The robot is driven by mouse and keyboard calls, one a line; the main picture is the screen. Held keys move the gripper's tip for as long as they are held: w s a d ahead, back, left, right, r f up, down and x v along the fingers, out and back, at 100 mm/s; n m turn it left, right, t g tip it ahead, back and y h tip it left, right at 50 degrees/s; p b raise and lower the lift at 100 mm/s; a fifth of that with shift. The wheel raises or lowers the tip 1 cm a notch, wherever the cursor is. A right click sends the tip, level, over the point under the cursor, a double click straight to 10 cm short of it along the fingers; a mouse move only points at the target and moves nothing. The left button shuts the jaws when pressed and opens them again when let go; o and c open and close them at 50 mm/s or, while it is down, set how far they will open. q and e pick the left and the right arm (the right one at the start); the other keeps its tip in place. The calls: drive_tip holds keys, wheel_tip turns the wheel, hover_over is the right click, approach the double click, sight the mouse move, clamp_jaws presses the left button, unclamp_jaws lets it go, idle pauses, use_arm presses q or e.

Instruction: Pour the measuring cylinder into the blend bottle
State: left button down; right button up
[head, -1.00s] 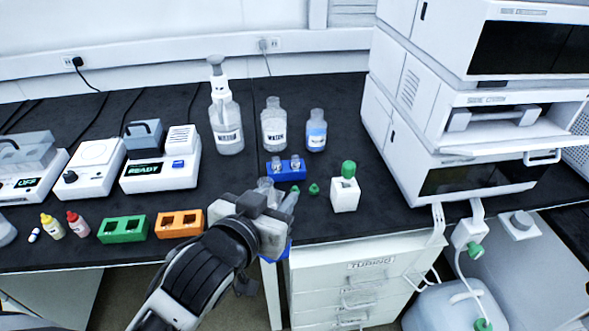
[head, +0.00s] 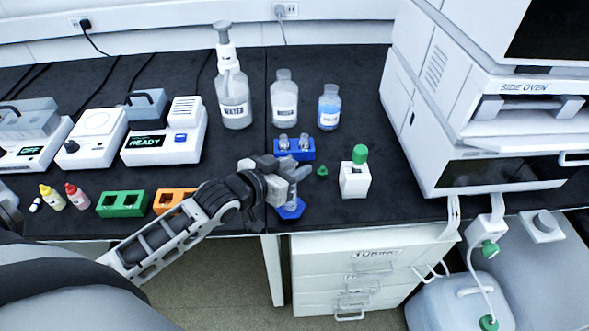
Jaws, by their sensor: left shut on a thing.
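My left gripper (head: 276,182) is shut on a clear, narrow vessel, which looks like the measuring cylinder (head: 299,174). It is tilted, sticking out to the right of the jaws above the bench. A blue base (head: 291,211) sits just below, near the bench's front edge, with clear glass above it. The jaws partly hide this glass, so I cannot tell whether it is the blend bottle or part of the cylinder. I see no liquid stream. A clear labelled bottle (head: 284,103) and a bottle of blue liquid (head: 329,110) stand upright behind. My right gripper is out of view.
A blue rack (head: 310,151) with small vials stands just behind the gripper. Orange (head: 166,196) and green (head: 121,206) racks are left.

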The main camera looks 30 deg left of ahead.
use_arm(q)
drive_tip(key=shift+w+a+h, duration=0.2)
drive_tip(key=shift+a+h, duration=0.1)
drive_tip(key=shift+w+a+f+n+g+h+b, duration=0.1)
drive_tip(key=shift+w+a+n+g+h+b, duration=0.15)
drive_tip(key=shift+n+b, duration=0.3)
drive_tip(key=shift+w+a+n+g+h+b, duration=0.15)
drive_tip(key=shift+a+n+b, duration=0.2)
drive_tip(key=shift+b, duration=0.3)
drive_tip(key=shift+a, duration=0.15)
drive_tip(key=shift+r+p, duration=0.3)
drive_tip(key=shift+p, duration=0.1)
drive_tip(key=shift+w+a+f+n, duration=0.15)
drive_tip(key=shift+a+n, duration=0.2)
drive_tip(key=shift+n, duration=0.15)
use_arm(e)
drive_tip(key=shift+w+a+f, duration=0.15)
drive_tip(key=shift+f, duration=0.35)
use_arm(q)
drive_tip(key=shift+g+h, duration=0.3)
drive_tip(key=shift+n+b, duration=0.3)
drive_tip(key=shift+n, duration=0.1)
drive_tip(key=shift+a, duration=0.1)
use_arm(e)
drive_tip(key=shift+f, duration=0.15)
